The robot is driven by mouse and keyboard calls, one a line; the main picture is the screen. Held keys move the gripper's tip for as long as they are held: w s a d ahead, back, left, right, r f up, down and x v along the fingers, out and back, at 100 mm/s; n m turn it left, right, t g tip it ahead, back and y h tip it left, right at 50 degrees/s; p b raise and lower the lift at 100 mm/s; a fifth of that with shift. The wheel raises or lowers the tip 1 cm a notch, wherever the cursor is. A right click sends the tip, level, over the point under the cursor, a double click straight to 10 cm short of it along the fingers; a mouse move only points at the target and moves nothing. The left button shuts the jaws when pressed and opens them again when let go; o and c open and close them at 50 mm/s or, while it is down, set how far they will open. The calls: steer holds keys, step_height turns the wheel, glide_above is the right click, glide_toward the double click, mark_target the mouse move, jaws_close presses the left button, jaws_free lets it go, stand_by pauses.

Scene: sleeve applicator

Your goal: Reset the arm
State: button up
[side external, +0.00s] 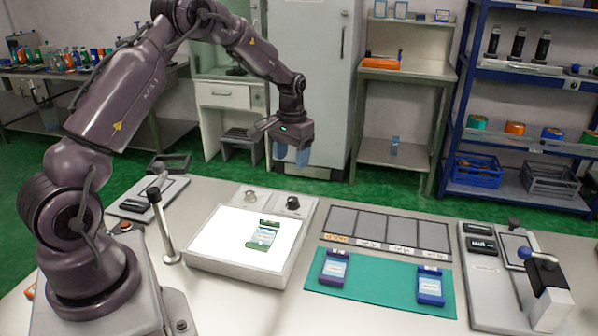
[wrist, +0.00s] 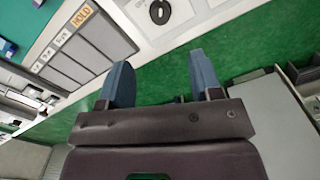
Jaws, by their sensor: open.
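My gripper (side external: 291,155) is raised above and behind the far edge of the workbench, with its blue fingers pointing down. It is open and empty. In the wrist view the two blue fingers of my gripper (wrist: 165,85) stand apart with nothing between them. The nearest things below it are a white light panel (side external: 215,248) with a green and white labelled item (side external: 263,235) lying on it. The gripper touches nothing.
A lever press (side external: 540,285) stands right, a post (side external: 160,225) left. Air around the gripper is clear.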

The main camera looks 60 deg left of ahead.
steer(key=s+d+r+m+t, duration=0.4)
steer(key=s+d+r+t, duration=0.1)
steer(key=s+d+r, duration=1.5)
steer(key=s+d, duration=0.1)
steer(key=s, duration=0.2)
steer(key=shift+s+t, duration=0.3)
